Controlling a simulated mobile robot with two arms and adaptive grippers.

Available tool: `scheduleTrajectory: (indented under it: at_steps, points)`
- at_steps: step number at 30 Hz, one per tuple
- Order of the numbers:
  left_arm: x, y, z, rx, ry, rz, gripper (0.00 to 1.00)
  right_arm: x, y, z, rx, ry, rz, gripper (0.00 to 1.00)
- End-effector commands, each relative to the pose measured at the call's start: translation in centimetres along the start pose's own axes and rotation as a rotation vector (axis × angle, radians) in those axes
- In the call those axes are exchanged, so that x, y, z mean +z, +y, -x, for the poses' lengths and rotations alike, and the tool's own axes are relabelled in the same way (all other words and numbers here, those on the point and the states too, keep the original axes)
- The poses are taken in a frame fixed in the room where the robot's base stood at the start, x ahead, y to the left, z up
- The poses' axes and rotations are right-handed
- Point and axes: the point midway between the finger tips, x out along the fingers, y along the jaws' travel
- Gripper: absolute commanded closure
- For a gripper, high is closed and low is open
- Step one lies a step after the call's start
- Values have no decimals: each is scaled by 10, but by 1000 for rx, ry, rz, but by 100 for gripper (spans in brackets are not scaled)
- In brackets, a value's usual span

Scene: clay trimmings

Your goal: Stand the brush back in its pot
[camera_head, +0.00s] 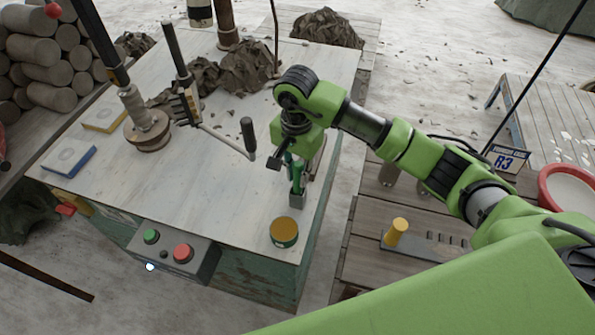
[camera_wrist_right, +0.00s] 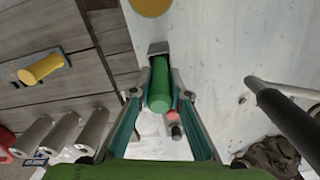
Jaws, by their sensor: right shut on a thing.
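My right gripper (camera_head: 293,167) points down above the right side of the worktop. It is shut on the brush, a green-handled thing (camera_wrist_right: 159,88) with a grey block-like end (camera_head: 297,200). In the wrist view the brush lies between the two fingertips (camera_wrist_right: 159,80). A short round pot (camera_head: 284,232), green outside with a yellow-brown top, stands near the worktop's front right corner, in front of the brush and apart from it. Its yellow-brown top shows at the upper edge of the wrist view (camera_wrist_right: 152,5). My left gripper is not in view.
A lever with a black knob (camera_head: 248,138) reaches close to the left of my right gripper. A control box (camera_head: 175,254) with green and red buttons sits on the front edge. Clay trimmings (camera_head: 247,70) lie at the back. The worktop (camera_head: 215,190) left of the pot is clear.

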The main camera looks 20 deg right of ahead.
Motion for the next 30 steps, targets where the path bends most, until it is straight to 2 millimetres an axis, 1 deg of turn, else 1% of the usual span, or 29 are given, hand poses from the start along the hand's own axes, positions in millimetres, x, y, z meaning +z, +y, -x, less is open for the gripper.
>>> scheduleTrajectory:
  at_steps: [6, 7, 8, 9, 18, 22, 23, 26, 30]
  points:
    - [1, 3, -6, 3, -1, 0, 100, 0, 0, -5, 0, 0, 1, 100]
    - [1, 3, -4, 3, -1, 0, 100, 0, 0, -3, 0, -1, 1, 76]
    - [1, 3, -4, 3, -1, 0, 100, 0, 0, -3, 0, -1, 0, 68]
    - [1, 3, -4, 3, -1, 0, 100, 0, 0, -3, 0, -1, 0, 66]
    - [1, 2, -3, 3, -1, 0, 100, 0, 0, -2, 0, -1, 0, 66]
    - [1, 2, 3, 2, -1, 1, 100, 0, 0, 3, 0, -1, 0, 66]
    - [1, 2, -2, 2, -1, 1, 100, 0, -1, 4, -3, 1, 0, 66]
    - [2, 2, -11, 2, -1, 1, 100, -1, -2, 20, -5, 3, 2, 66]
    - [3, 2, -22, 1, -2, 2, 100, -2, -1, 51, -6, 5, 1, 66]
